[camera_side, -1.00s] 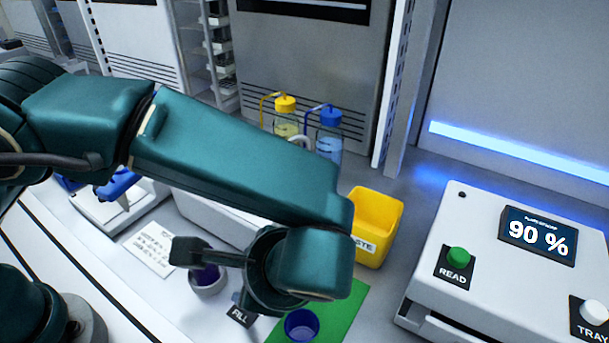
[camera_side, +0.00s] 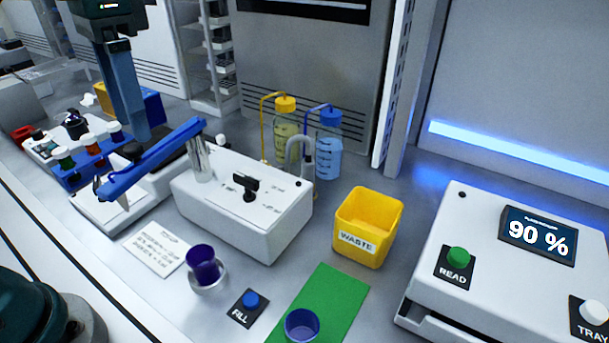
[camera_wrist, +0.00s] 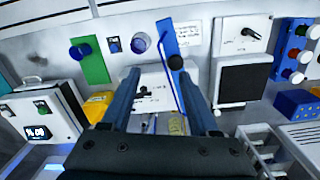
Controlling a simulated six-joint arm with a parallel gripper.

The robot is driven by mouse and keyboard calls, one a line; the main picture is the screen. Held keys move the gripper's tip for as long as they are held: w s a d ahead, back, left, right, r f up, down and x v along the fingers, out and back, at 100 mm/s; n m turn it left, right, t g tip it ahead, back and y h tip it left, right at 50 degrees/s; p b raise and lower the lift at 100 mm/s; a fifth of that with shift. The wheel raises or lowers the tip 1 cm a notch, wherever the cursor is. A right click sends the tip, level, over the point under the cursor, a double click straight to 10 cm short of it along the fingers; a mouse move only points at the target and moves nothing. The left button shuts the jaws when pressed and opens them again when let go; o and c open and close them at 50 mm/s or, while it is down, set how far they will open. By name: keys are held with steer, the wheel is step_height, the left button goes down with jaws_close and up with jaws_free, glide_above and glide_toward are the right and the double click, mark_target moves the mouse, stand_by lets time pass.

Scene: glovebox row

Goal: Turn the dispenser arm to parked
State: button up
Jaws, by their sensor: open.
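The dispenser arm is a blue bar (camera_side: 165,153) on a silver post (camera_side: 200,160) at the left end of a white dispenser box (camera_side: 262,225). My gripper (camera_side: 141,134) is above the bar, fingertips close to the knob. In the wrist view my gripper (camera_wrist: 160,72) is open, with the knob near its right fingertip. I cannot tell whether they touch. Labels on the box are too small to read.
A rack with capped tubes (camera_side: 85,160) stands close left of the bar. Yellow- and blue-capped bottles (camera_side: 329,150) stand behind the box. A yellow waste bin (camera_side: 365,245), a purple cup (camera_side: 203,265) and a FILL button (camera_side: 251,301) are nearby. A READ/TRAY device (camera_side: 480,285) is at right.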

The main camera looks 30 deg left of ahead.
mark_target(132, 147)
steer(key=shift+a+r+n+t, duration=0.15)
steer(key=shift+a+r+n, duration=0.1)
steer(key=shift+a, duration=0.3)
steer(key=shift+a+r+n+t, duration=0.15)
steer(key=shift+a+r+n, duration=0.1)
steer(key=shift+a, duration=0.3)
steer(key=shift+a+f, duration=0.1)
steer(key=shift+f, duration=2.5)
jaws_close()
